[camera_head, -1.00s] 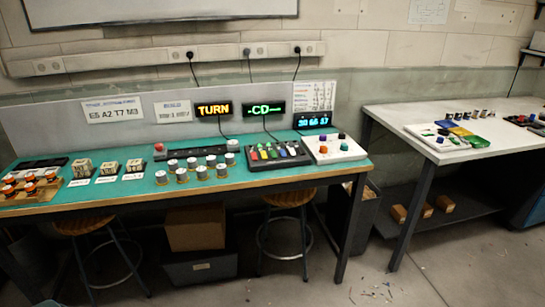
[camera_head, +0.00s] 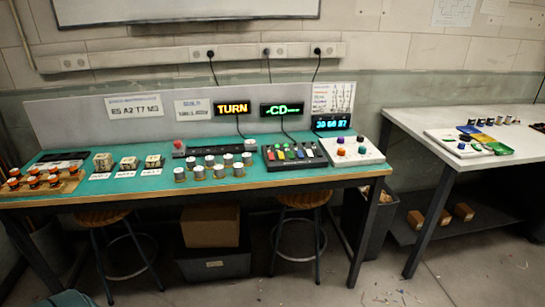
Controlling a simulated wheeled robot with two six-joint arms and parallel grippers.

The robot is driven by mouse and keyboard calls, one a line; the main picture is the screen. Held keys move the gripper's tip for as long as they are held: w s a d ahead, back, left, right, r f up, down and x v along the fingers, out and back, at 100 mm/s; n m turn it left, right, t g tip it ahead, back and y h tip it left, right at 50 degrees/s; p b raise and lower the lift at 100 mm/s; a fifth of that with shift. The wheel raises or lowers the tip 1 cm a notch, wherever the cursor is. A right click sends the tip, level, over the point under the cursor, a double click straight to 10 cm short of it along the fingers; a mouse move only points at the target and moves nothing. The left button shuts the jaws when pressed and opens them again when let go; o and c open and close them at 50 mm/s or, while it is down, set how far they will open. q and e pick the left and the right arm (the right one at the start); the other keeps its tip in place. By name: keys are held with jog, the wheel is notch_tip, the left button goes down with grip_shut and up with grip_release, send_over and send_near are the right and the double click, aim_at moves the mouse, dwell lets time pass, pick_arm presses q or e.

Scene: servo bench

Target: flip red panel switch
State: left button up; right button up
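A black switch panel (camera_head: 318,162) lies on the green-topped bench, right of the middle. It carries a row of small coloured levers. One of them looks red (camera_head: 280,154), near the panel's left end. The levers are too small to tell which way each is set. A white panel (camera_head: 372,156) with several coloured knobs stands just right of it. Neither of my grippers is in view.
The bench (camera_head: 330,172) also holds several white-topped cylinders (camera_head: 199,172), a dark bar with a red button (camera_head: 178,144), labelled blocks (camera_head: 103,162) and orange-topped pieces (camera_head: 35,177). Stools (camera_head: 304,200) and a cardboard box (camera_head: 210,226) are underneath. A white table (camera_head: 420,125) stands right.

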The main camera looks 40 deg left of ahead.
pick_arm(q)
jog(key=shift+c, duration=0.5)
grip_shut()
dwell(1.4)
